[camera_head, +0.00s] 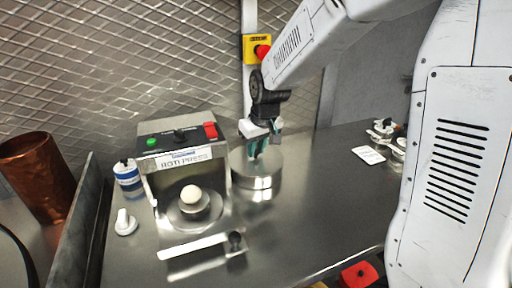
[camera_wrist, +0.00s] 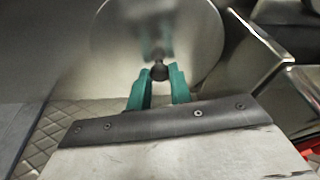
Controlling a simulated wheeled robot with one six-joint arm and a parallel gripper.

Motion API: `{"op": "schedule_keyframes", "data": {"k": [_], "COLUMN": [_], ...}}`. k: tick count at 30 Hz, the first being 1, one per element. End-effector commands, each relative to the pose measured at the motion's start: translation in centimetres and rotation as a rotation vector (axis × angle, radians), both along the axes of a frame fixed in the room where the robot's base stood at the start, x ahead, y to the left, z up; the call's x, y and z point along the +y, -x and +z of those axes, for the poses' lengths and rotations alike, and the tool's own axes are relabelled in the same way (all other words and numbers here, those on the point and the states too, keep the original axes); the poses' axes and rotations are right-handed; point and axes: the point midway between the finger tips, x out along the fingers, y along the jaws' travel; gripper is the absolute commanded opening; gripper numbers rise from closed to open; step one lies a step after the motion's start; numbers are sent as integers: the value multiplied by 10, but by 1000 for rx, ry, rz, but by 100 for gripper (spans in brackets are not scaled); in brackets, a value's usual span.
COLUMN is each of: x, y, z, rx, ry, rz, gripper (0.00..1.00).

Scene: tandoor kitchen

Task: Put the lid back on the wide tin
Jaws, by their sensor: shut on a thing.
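My gripper (camera_head: 259,151) points down at the steel lid (camera_head: 239,162) beside the roti press. Its green fingers are closed on the lid's small dark knob (camera_wrist: 160,71), seen in the wrist view. The lid is a wide, round, shiny disc and fills the upper middle of the wrist view (camera_wrist: 115,40). The wide tin (camera_head: 258,184) is a low metal cylinder directly under the lid in the head view. The lid looks about level and roughly over the tin. I cannot tell whether it rests on the rim or is slightly above it.
The roti press (camera_head: 183,158) with a dough ball (camera_head: 191,194) stands close on the left. A blue-and-white jar (camera_head: 127,174) and a white knobbed object (camera_head: 125,223) are further left. A white card (camera_head: 369,154) lies right. The counter (camera_head: 318,205) between is clear.

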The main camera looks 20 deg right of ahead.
Motion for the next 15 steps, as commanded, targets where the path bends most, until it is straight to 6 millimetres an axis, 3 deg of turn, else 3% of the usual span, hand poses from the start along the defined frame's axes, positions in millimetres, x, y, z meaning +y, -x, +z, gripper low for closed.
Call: {"op": "schedule_keyframes", "data": {"k": [13, 14, 15], "x": [0, 0, 0], "y": [0, 0, 0], "z": [0, 0, 0], "rx": [0, 0, 0], "ry": [0, 0, 0], "rz": [0, 0, 0], "gripper": [0, 26, 37]}}
